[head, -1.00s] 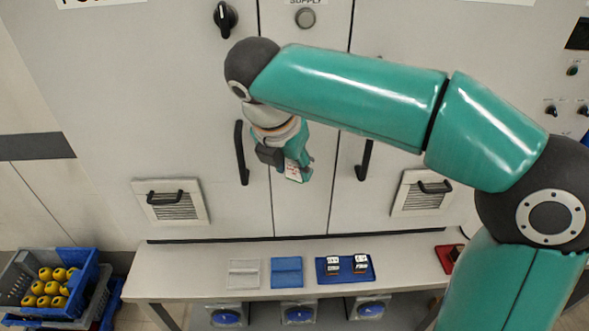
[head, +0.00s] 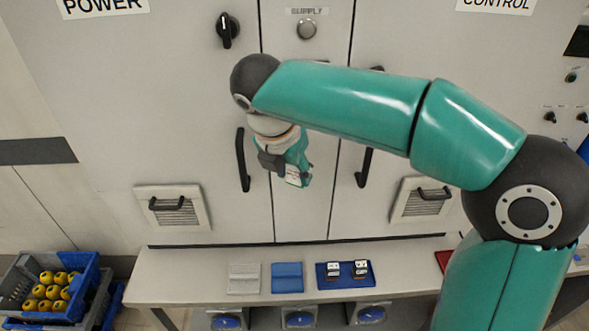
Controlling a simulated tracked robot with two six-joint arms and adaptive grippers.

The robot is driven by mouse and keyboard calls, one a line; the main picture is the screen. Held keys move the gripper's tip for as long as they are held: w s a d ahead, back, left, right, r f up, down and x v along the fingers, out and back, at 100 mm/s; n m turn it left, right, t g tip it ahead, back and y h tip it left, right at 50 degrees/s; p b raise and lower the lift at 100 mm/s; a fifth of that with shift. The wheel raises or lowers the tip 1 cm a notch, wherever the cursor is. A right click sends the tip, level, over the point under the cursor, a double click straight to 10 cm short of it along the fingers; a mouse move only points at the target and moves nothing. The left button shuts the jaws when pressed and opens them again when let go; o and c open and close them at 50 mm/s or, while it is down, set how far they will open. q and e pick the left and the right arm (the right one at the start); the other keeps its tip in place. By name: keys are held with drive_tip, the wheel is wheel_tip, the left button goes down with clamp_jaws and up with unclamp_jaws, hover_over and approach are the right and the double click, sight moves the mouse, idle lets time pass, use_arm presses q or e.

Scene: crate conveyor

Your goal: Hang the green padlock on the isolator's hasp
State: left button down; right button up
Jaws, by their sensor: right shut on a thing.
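My right gripper (head: 297,172) hangs in front of the cabinet doors, between the two long door handles, pointing down. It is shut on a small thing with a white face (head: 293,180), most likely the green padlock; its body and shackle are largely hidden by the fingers. The isolator (head: 228,30) is a black rotary handle on the door under the POWER sign, above and left of the gripper. Its hasp is too small to make out. My left gripper is out of view.
A bench (head: 210,285) runs below the cabinet. On it lie a grey pad (head: 244,278), a blue pad (head: 287,277) and a blue tray (head: 347,283) with two small white-topped items. A blue crate (head: 88,278) of yellow things stands at lower left. Door handles (head: 243,160) stick out beside the gripper.

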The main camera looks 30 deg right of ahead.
drive_tip(key=o, duration=1.3)
drive_tip(key=shift+c, duration=0.2)
drive_tip(key=shift+r, duration=0.1)
drive_tip(key=v, duration=1.2)
drive_tip(key=w+a+f+m+g+y, duration=0.1)
drive_tip(key=w+a+f+m, duration=0.15)
drive_tip(key=f, duration=0.85)
drive_tip(key=w+a+f+m+y, duration=0.15)
drive_tip(key=a+f, duration=0.25)
drive_tip(key=f, duration=0.7)
drive_tip(key=w+a+f+m+g+y, duration=0.1)
drive_tip(key=w+a+f+m+y, duration=0.15)
drive_tip(key=f, duration=0.85)
drive_tip(key=s+a+f+m+y, duration=0.2)
drive_tip(key=s+f+m, duration=1.7)
drive_tip(key=f, duration=0.4)
drive_tip(key=shift+s+y, duration=0.4)
